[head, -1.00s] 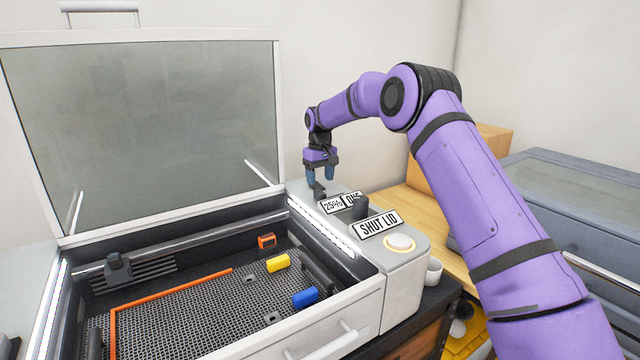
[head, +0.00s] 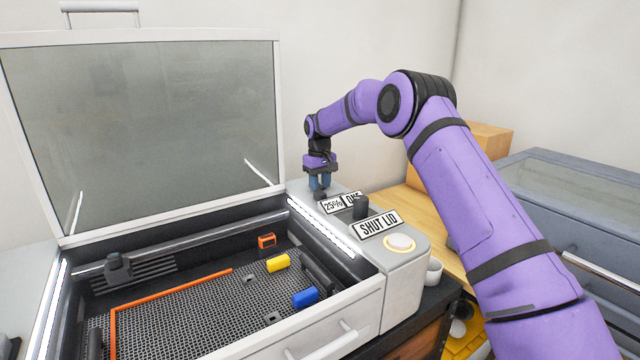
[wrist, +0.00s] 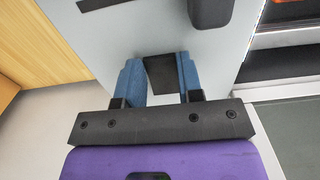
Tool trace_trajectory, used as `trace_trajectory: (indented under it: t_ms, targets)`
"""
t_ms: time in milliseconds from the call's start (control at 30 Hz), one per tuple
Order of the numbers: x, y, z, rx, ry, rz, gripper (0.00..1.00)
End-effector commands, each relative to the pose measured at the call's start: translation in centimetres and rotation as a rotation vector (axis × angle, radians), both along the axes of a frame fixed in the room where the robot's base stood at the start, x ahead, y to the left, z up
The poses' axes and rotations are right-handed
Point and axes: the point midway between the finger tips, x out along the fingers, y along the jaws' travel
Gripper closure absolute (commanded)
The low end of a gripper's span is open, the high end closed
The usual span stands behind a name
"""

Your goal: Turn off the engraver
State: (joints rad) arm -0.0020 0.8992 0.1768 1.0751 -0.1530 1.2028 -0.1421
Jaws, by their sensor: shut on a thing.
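The engraver (head: 404,274) is a light grey machine with its glazed lid (head: 145,130) standing open. Its right-hand panel carries labels reading "25%", one partly hidden that seems to read "ON", and "SHUT LID" (head: 377,224), plus a dark knob (head: 361,208) and a lit round button (head: 399,243). My gripper (head: 319,184) points down at the panel's far end. In the wrist view its blue fingers (wrist: 159,80) are shut on a dark block-like control (wrist: 160,72) on the panel. Another dark knob (wrist: 209,12) shows beyond it.
The open bed (head: 190,310) holds a yellow block (head: 278,263), a blue block (head: 305,298), a small orange piece (head: 267,241) and an orange strip (head: 170,287). A white cup (head: 433,271) stands right of the engraver. A cardboard box (head: 488,140) is behind my arm.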

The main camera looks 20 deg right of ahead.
Motion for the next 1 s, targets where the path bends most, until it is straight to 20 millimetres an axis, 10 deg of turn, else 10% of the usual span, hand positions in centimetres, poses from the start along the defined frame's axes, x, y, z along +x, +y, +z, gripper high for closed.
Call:
trace_trajectory:
  t_ms: [867,900,1000]
  targets:
    - [0.56,0.14,0.41,-0.073,0.222,0.0,0.9]
    - [0.55,0.14,0.41,-0.073,0.222,0.0,0.57]
    - [0.55,0.16,0.41,-0.073,0.222,0.0,0.4]
